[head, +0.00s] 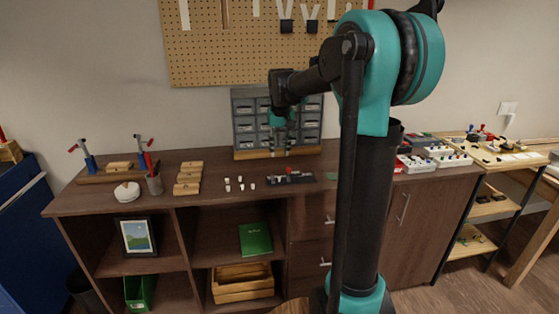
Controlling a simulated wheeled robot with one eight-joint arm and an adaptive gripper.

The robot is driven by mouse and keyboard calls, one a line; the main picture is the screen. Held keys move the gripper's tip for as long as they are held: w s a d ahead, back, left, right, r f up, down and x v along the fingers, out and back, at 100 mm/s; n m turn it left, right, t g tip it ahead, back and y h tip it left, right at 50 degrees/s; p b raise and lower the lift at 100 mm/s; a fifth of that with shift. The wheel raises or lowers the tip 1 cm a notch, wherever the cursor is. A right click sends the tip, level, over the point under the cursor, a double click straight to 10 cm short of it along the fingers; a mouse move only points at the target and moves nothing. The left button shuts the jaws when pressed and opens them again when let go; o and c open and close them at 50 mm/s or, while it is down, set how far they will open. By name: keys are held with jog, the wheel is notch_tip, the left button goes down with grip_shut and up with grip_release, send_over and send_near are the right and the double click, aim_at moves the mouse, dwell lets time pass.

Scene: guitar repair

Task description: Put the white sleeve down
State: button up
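My gripper (279,150) points down above the brown wooden cabinet top, in front of the grey drawer unit. Its fingers are small and dark against the drawers. I cannot tell whether they are apart or shut on something, and no white sleeve shows clearly between them. Several small white pieces (240,179), which may be sleeves, stand on the cabinet top to the left of my gripper and lower in the picture. I cannot make out which one is the task's sleeve.
The cabinet top (215,205) has free room along its front. A dark rack with small parts (291,177) lies below my gripper in the picture. The grey drawer unit (243,125) stands behind.

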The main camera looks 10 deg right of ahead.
jog(key=s+d+f, duration=0.1)
jog(key=s+f, duration=0.5)
jog(key=s, duration=0.3)
jog(key=s+d+f+t, duration=0.1)
jog(key=s+f, duration=0.6)
jog(key=s, duration=0.3)
jog(key=s+d+f+t, duration=0.1)
jog(key=s+d+f, duration=0.1)
jog(key=s+f, duration=0.4)
jog(key=s, duration=0.3)
jog(key=shift+s+f, duration=0.15)
jog(key=shift+s, duration=0.1)
